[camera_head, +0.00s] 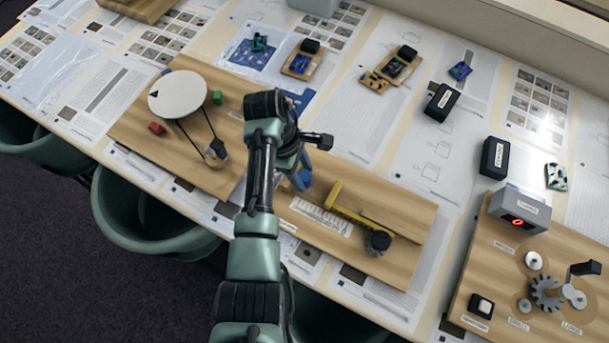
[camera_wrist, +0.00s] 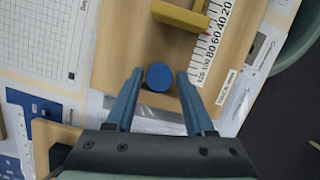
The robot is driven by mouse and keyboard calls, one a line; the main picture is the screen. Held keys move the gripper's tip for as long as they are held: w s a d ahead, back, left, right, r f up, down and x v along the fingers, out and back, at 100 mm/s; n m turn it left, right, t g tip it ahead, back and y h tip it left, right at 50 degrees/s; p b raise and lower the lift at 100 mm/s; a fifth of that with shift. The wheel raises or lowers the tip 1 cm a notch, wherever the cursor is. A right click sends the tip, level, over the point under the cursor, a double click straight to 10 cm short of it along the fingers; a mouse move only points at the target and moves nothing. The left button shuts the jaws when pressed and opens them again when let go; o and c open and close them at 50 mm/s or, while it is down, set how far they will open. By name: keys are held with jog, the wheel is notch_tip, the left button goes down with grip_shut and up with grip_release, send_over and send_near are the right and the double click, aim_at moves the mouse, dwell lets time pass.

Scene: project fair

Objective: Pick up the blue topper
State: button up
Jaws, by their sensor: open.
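The blue topper (camera_wrist: 158,76) is a small round blue piece, seen from above on the wooden board (camera_wrist: 120,45) in the wrist view. My gripper (camera_wrist: 160,73) is open, with one blue finger on each side of the topper. A narrow gap shows between each fingertip and it. In the head view my gripper (camera_head: 303,180) is low over the long wooden board (camera_head: 403,205); its blue fingers and the topper are hard to tell apart there. I cannot tell how far the fingertips are above the board.
A yellow bar (camera_head: 345,208) lies just right of my gripper, beside a printed scale (camera_wrist: 212,45). A white disc (camera_head: 178,94), a green block (camera_head: 217,97) and a red block (camera_head: 157,128) are at the left. A gear board (camera_head: 478,270) is at the right.

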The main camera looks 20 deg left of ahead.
grip_shut()
